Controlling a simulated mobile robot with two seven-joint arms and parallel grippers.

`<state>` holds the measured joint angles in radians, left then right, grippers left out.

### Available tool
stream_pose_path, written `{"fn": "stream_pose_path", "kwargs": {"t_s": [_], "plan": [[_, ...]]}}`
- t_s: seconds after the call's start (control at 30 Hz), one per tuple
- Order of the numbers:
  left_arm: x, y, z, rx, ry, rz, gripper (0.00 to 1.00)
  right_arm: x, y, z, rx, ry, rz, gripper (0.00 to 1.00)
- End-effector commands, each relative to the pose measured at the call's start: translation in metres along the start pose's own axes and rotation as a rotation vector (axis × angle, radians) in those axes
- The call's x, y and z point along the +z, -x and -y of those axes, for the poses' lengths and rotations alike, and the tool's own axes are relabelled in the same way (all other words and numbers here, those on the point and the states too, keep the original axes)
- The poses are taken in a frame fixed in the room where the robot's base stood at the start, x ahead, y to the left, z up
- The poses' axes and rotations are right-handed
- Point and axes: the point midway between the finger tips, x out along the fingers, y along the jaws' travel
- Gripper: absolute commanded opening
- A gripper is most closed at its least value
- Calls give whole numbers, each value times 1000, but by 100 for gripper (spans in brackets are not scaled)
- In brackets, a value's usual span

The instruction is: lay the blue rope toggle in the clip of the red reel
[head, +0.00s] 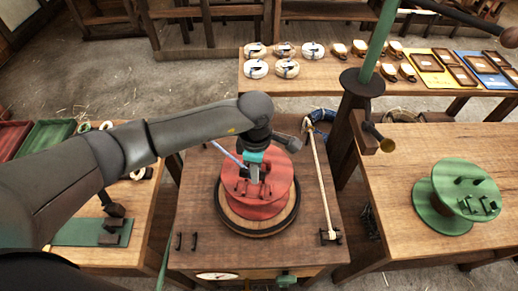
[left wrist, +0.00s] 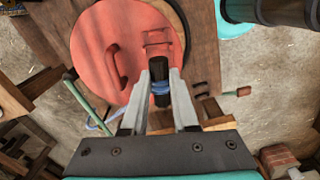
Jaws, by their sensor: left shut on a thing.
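The red reel (head: 283,205) lies flat on a round wooden base with a dark rim on the middle table. In the left wrist view its red disc (left wrist: 97,40) carries a raised handle (left wrist: 117,66) and a small red clip (left wrist: 157,40). My left gripper (head: 262,176) is over the reel; in the left wrist view (left wrist: 160,98) it is shut on a dark toggle (left wrist: 158,70) with a blue rope band. The toggle's far end is close to the clip; I cannot tell whether they touch. A light blue rope (head: 227,153) runs off to the left. My right gripper is not in view.
A wooden rod (head: 318,180) lies right of the reel. A green reel (head: 455,195) stands on the right table. A green post (head: 378,45) rises between the tables. The back bench (head: 300,84) holds coils, cups and trays.

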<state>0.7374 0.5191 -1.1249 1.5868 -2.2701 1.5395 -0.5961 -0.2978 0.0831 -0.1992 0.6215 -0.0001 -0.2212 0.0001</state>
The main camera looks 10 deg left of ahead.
Motion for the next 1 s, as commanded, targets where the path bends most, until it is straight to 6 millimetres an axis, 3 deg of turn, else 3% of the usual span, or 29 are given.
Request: {"fn": "stream_pose_path", "kwargs": {"t_s": [0.1, 0.37, 1.0], "plan": [[0, 1, 1, -1, 35, -1, 0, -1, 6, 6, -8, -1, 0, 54], [0, -8, 1, 0, 43, -1, 0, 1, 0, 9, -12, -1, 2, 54], [0, -51, 0, 1, 41, 0, 0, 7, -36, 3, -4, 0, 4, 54]]}}
